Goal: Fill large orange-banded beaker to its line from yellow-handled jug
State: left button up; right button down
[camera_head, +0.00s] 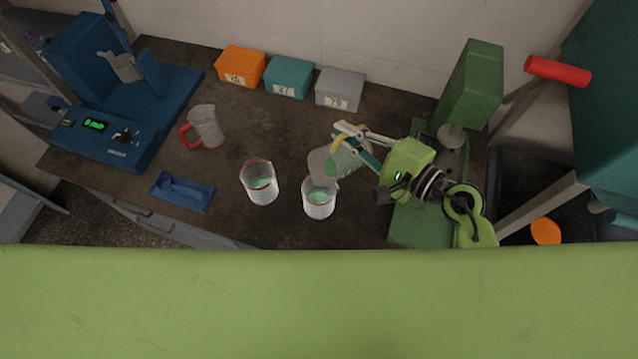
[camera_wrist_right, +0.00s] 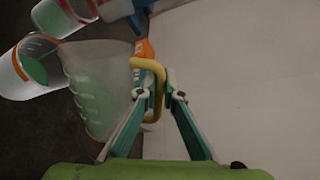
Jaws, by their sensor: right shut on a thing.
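My right gripper (camera_head: 344,138) is shut on the yellow handle (camera_wrist_right: 157,82) of a clear jug (camera_head: 322,163) with green contents. The jug is held tilted, its mouth side over or close to the orange-banded beaker (camera_head: 319,205). That clear beaker stands on the bench with green material in it. It also shows in the wrist view (camera_wrist_right: 38,75), left of the jug (camera_wrist_right: 95,90). My left gripper is not in view.
A red-banded beaker (camera_head: 259,186) with green contents stands just left. A red-handled jug (camera_head: 205,127) is farther left. A blue tray (camera_head: 183,191) and blue machine (camera_head: 105,135) are at left. Orange, teal and grey boxes (camera_head: 340,88) line the wall. A green machine (camera_head: 470,90) stands right.

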aim_at(362, 126)
dwell(0.4)
jog(key=m+b, duration=0.1)
jog(key=w+d+m+b, duration=0.1)
jog(key=w+d+f+m+y+b, duration=0.1)
jog(key=shift+w+d+f+m+g, duration=0.1)
jog(key=shift+w+d+m+g, duration=0.05)
jog(key=shift+d+m+g, duration=0.2)
jog(key=shift+w+d+r+m, duration=0.1)
jog(key=shift+w+r+m, duration=0.1)
jog(key=shift+r+m, duration=0.05)
jog(key=shift+w+d, duration=0.1)
jog(key=shift+f, duration=0.1)
jog(key=shift+w+d+f+m+b, duration=0.15)
jog(key=shift+m+b, duration=0.25)
jog(key=shift+b, duration=0.2)
jog(key=w+d+f+m+b, duration=0.2)
jog(key=f+m+b, duration=0.1)
jog(key=f+b, duration=0.2)
jog(key=w+d+f+m+y+b, duration=0.1)
jog(key=w+d+f+m+b, duration=0.1)
jog(key=f+b, duration=0.4)
jog(key=shift+w+d+m+y+b, duration=0.45)
jog(key=shift+m+b, duration=0.55)
jog(key=shift+b, duration=0.6)
jog(key=shift+s, duration=0.1)
